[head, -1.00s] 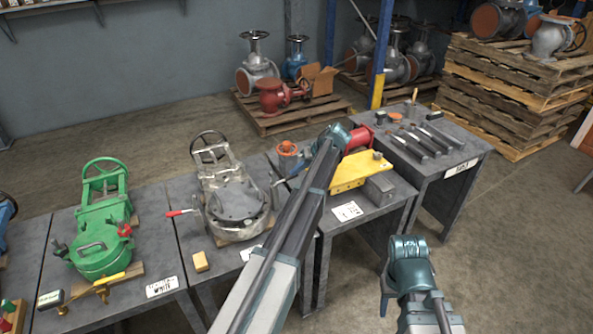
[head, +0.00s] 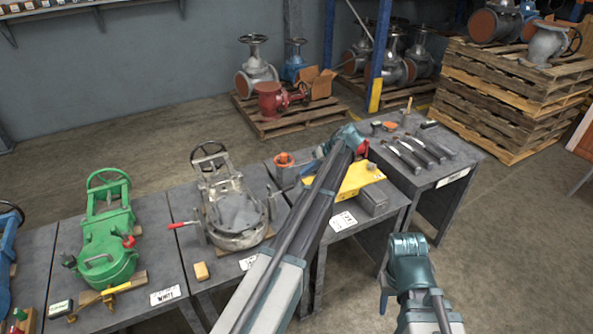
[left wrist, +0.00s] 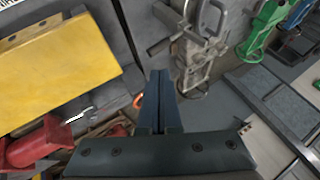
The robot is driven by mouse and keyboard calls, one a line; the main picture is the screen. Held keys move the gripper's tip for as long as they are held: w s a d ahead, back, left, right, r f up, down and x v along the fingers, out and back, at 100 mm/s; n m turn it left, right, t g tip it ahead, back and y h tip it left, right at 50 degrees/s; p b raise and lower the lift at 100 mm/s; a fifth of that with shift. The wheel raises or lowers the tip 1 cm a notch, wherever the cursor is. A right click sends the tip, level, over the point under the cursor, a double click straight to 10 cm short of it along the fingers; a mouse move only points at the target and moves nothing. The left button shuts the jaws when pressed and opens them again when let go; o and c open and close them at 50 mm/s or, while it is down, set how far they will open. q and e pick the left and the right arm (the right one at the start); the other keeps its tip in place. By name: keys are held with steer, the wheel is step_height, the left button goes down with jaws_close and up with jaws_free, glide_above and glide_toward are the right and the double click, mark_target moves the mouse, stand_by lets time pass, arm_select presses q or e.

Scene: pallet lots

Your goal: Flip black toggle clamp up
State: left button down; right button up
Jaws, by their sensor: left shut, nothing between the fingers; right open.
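A grey valve (head: 236,212) with a red-handled clamp (head: 180,225) on its left side stands on a table left of my left arm. In the left wrist view, a dark bar-like handle (left wrist: 158,46) is at the side of the grey valve (left wrist: 195,60); I cannot tell for sure that it is the black toggle clamp. My left gripper (left wrist: 160,78) is shut and empty, its fingertips apart from the handle and below it in that view. In the head view its fingers are mostly hidden by the arm. My right gripper (head: 385,290) is open, low in front of the tables.
A yellow plate (head: 360,178) and a red part (left wrist: 35,145) are close beside my left gripper. An orange-topped part (head: 284,159) is near it too. A green valve (head: 108,240) stands further left. Tools (head: 420,152) lie on the right table. Open floor lies right.

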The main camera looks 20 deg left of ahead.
arm_select(q)
steer(key=d+r, duration=0.1)
steer(key=w+d+r+p, duration=0.1)
steer(key=d, duration=0.1)
steer(key=shift+d, duration=0.1)
steer(key=s+d+m+h+p, duration=0.1)
steer(key=s+d+m+h, duration=0.1)
steer(key=s+d+m, duration=0.2)
steer(key=s+d+m+h+p, duration=0.2)
steer(key=s+d, duration=0.8)
steer(key=s, duration=1)
steer(key=s+d+m+h+p, duration=0.2)
steer(key=s+d+m, duration=0.4)
steer(key=s, duration=0.7)
steer(key=shift+d+r, duration=0.25)
steer(key=shift+d, duration=0.4)
